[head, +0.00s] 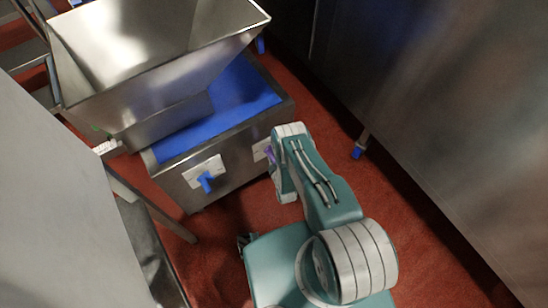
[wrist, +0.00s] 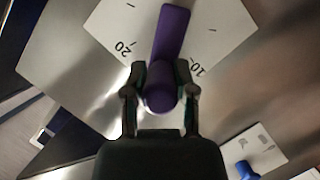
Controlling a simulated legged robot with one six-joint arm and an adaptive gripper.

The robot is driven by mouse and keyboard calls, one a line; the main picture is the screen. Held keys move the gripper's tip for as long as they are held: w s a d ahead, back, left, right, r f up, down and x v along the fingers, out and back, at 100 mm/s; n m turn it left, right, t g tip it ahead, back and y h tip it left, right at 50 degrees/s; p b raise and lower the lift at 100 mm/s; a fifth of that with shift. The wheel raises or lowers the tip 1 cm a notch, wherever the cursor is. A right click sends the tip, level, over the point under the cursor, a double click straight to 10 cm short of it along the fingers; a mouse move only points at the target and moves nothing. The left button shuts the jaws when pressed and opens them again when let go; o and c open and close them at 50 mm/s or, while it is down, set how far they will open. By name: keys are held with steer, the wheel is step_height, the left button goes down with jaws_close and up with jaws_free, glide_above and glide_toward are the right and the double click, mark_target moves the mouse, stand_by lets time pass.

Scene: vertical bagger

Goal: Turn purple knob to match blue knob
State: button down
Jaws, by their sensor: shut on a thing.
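The purple knob (wrist: 172,34) is a lever on a white dial plate in the wrist view. Its long end points up and slightly right in the picture, between the marks 20 and 10. My gripper (wrist: 161,74) is shut around its rounded lower end, one finger on each side. In the head view only a sliver of the purple knob (head: 270,153) shows beside my arm. The blue knob (head: 205,183) stands on its own white plate to the left on the same metal front. It is partly visible at the wrist view's lower right (wrist: 245,170), where its angle is hard to tell.
A steel hopper (head: 140,100) rises over the blue-topped box (head: 225,103) that carries both knobs. A large metal cabinet (head: 440,90) stands to the right, and a grey panel (head: 55,210) is close at the left. Red floor (head: 225,235) lies between.

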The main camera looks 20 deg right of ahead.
steer(key=shift+c, duration=2.1)
jaws_free()
steer(key=shift+a, duration=0.1)
steer(key=v, duration=1.2)
steer(key=shift+f, duration=0.1)
